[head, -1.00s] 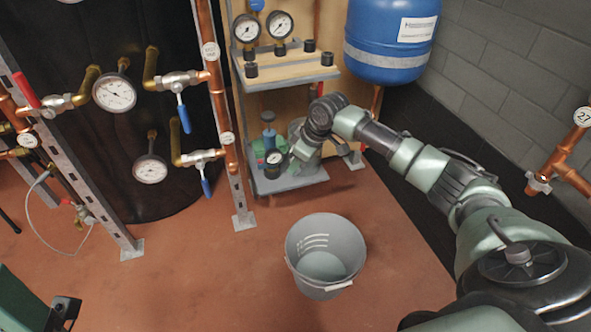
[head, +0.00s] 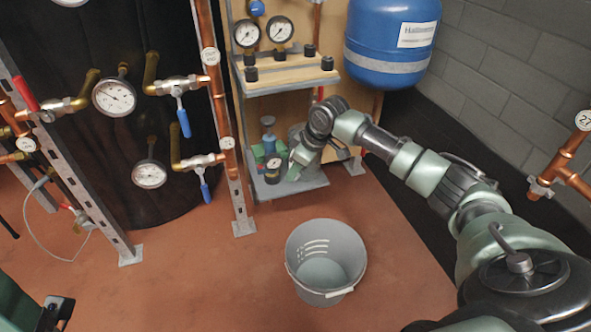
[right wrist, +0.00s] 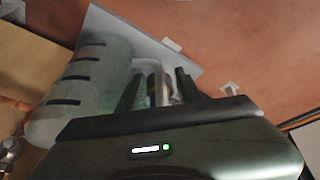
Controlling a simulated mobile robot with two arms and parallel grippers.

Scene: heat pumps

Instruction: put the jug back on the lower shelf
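The jug (right wrist: 88,85) is clear, with dark graduation marks. In the right wrist view it stands at the left on the grey lower shelf (right wrist: 130,35). In the head view my right arm hides most of it on the lower shelf (head: 300,185). My right gripper (right wrist: 160,82) has its fingers apart on either side of the jug's pale handle, with gaps showing; it also shows in the head view (head: 291,172). My left gripper (head: 58,312) is partly in view at the bottom left, its fingers unclear.
The upper shelf (head: 290,78) carries two gauges and black fittings. A grey bucket (head: 326,262) stands on the floor in front. Pipes and valves are at left.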

